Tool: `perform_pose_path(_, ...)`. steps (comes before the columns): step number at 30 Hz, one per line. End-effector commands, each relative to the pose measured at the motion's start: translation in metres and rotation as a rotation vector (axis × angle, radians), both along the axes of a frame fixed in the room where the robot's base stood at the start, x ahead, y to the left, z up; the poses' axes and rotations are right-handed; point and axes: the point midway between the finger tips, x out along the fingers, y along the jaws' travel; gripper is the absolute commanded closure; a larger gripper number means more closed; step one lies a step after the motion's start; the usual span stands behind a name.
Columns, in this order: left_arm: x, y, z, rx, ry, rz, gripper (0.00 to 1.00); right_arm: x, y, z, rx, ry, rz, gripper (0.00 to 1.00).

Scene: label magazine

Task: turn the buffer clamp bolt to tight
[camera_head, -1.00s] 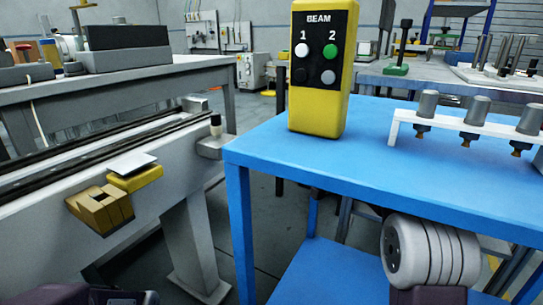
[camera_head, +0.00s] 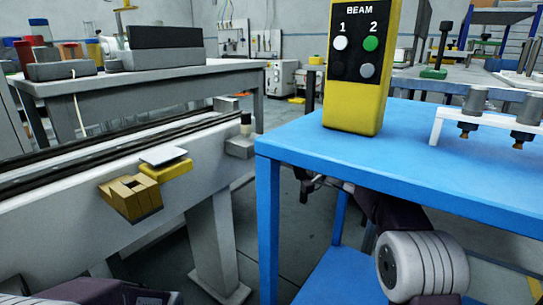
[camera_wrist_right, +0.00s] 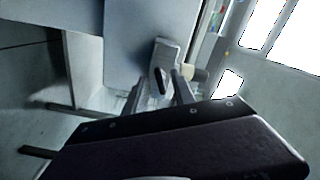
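A small upright post with a black top (camera_head: 246,123) stands on a grey block (camera_head: 240,147) at the near end of the rail. It may be the clamp bolt, but I cannot tell for sure. My right gripper (camera_head: 308,184) is beyond the blue table's left leg, below and right of the block and apart from it in the picture. In the right wrist view its fingers (camera_wrist_right: 158,94) look spread, with a pale part with a dark slot (camera_wrist_right: 163,68) showing beyond them. My left gripper is out of view.
The blue table (camera_head: 440,165) stands over my right arm, and its front left leg (camera_head: 268,235) is close. A yellow button box (camera_head: 360,105) stands on it. A yellow bracket with a pale plate (camera_head: 165,165) sticks out of the rail's side. Grey floor is open between rail and table.

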Motion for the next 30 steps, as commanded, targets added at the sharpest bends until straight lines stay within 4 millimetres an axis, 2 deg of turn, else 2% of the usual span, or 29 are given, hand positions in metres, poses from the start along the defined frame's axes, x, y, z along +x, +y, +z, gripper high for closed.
perform_pose_path(6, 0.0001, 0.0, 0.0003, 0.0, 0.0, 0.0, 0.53, 0.0004, 0.0006, 0.0002, 0.0, 0.0, 0.0, 0.69)
perform_pose_path(9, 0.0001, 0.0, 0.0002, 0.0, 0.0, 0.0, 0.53, 0.0004, 0.0004, 0.0003, 0.0, 0.0, 0.0, 0.97)
perform_pose_path(10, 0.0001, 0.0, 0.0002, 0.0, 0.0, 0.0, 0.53, 0.0004, 0.0004, 0.0003, 0.0, 0.0, 0.0, 1.0)
perform_pose_path(15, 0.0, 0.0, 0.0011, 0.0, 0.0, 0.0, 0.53, 0.0003, 0.0003, 0.0007, 0.009, 0.012, 0.0, 1.0)
perform_pose_path(22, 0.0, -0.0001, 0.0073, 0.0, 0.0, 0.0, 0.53, 0.0003, 0.0003, 0.0009, 0.13, 0.179, 0.0, 1.0)
perform_pose_path(30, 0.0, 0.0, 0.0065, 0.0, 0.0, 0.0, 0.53, 0.0003, 0.0003, 0.0, 0.136, 0.188, 0.0, 1.0)
